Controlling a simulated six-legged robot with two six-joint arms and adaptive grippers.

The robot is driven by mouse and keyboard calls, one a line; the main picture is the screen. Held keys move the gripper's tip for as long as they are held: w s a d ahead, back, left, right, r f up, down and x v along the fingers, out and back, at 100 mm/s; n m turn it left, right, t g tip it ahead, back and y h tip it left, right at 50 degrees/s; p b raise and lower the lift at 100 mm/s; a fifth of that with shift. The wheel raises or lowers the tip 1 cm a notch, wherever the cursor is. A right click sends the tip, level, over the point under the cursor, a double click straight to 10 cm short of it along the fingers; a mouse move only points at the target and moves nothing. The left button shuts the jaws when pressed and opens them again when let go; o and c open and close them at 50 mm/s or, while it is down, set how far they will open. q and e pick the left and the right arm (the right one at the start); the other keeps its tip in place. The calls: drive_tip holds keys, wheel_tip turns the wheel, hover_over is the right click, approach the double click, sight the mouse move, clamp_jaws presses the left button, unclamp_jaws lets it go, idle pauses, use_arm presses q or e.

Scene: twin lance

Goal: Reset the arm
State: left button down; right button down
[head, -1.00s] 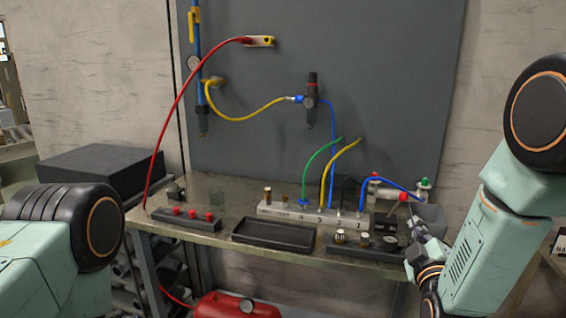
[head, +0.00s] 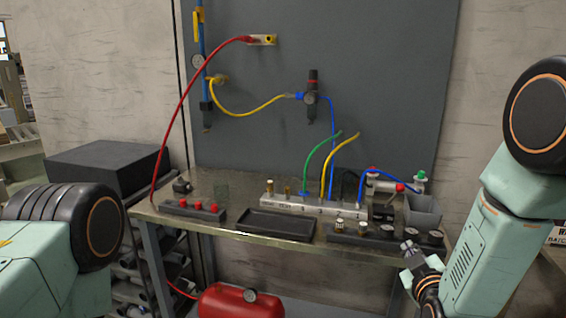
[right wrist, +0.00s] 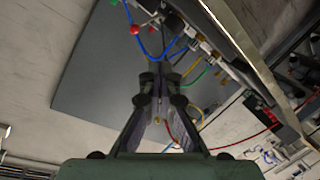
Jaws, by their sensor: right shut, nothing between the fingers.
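My right arm (head: 485,235) comes in from the right, bent, with a pale green link and black joints. My right gripper (head: 408,252) is shut and empty. It is in front of the bench's front edge, near the right end. In the right wrist view the gripper (right wrist: 162,80) has its fingers together with nothing between them. The bench and panel lie beyond them. My left arm (head: 60,230) shows only as a pale green link and black joint at the left. My left gripper is out of view.
The metal bench (head: 145,208) carries a valve manifold (head: 285,201), a black tray (head: 275,225), a block with red knobs (head: 195,209), a dark gauge rack (head: 350,237) and a grey bin (head: 424,211). A red tank (head: 240,303) sits below. A grey panel (head: 380,70) stands behind.

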drive_tip(key=s+a+f+m+g+y+b, duration=0.15)
drive_tip(key=s+f+g, duration=0.25)
drive_tip(key=s+f, duration=0.4)
drive_tip(key=s+a+f+m+g, duration=0.1)
drive_tip(key=s+f+m+g, duration=0.15)
drive_tip(key=s+f, duration=0.6)
drive_tip(key=s+a+f+m+g+y+b, duration=0.1)
drive_tip(key=s+f+m+g, duration=0.1)
drive_tip(key=s+f+g, duration=0.5)
drive_tip(key=s+f+g+b, duration=0.1)
drive_tip(key=s+f, duration=0.2)
drive_tip(key=s, duration=0.5)
drive_tip(key=s+a+f+g, duration=0.1)
drive_tip(key=s+f, duration=0.2)
drive_tip(key=s, duration=0.6)
drive_tip(key=shift+s+f+b, duration=0.25)
drive_tip(key=shift+s+b, duration=0.05)
drive_tip(key=shift+b, duration=0.05)
